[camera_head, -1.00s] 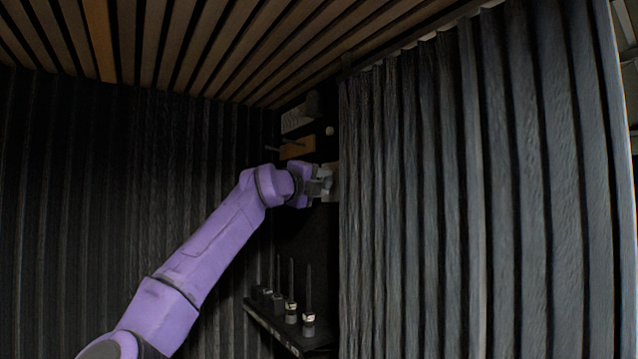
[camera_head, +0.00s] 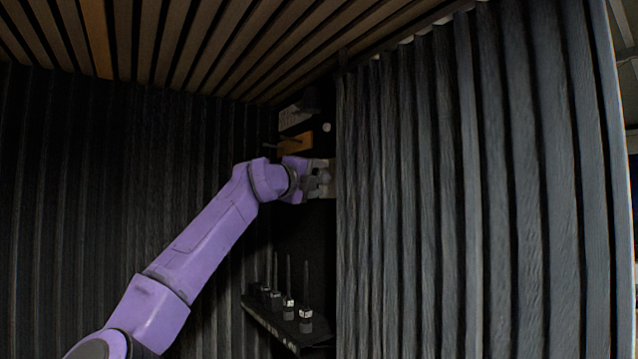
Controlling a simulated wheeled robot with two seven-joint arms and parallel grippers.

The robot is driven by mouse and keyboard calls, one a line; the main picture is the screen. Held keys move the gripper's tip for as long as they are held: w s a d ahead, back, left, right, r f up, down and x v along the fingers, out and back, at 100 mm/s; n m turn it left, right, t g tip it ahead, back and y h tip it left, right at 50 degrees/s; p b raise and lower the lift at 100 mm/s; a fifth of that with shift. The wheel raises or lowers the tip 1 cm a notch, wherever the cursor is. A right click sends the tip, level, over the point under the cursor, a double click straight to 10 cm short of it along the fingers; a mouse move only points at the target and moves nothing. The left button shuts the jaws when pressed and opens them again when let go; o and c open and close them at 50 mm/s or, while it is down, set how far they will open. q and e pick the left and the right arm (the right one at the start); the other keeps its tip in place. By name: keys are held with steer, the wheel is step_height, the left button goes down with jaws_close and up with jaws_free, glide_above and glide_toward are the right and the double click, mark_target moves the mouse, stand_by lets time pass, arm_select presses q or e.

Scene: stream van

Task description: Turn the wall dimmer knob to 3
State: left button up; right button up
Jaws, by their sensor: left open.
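The wall dimmer's pale plate (camera_head: 331,190) shows in part at the edge of the grey curtain, on the dark back wall. My left gripper (camera_head: 324,180) is at the plate, in front of it, and is open. The knob itself and its setting cannot be made out behind the fingers. Whether the fingers touch the knob cannot be told. My right gripper is not in view.
A grey pleated curtain (camera_head: 430,200) fills the right side, close to my left gripper. An orange-brown wooden block with pegs (camera_head: 296,144) is on the wall just above. A dark shelf (camera_head: 268,322) with several microphone-like items is below. Wooden slats cover the ceiling.

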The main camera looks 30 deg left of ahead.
arm_select(q)
steer(key=s+f+b, duration=0.1)
steer(key=s+b, duration=0.5)
steer(key=s, duration=0.3)
steer(key=shift+s, duration=0.15)
steer(key=shift+f, duration=0.1)
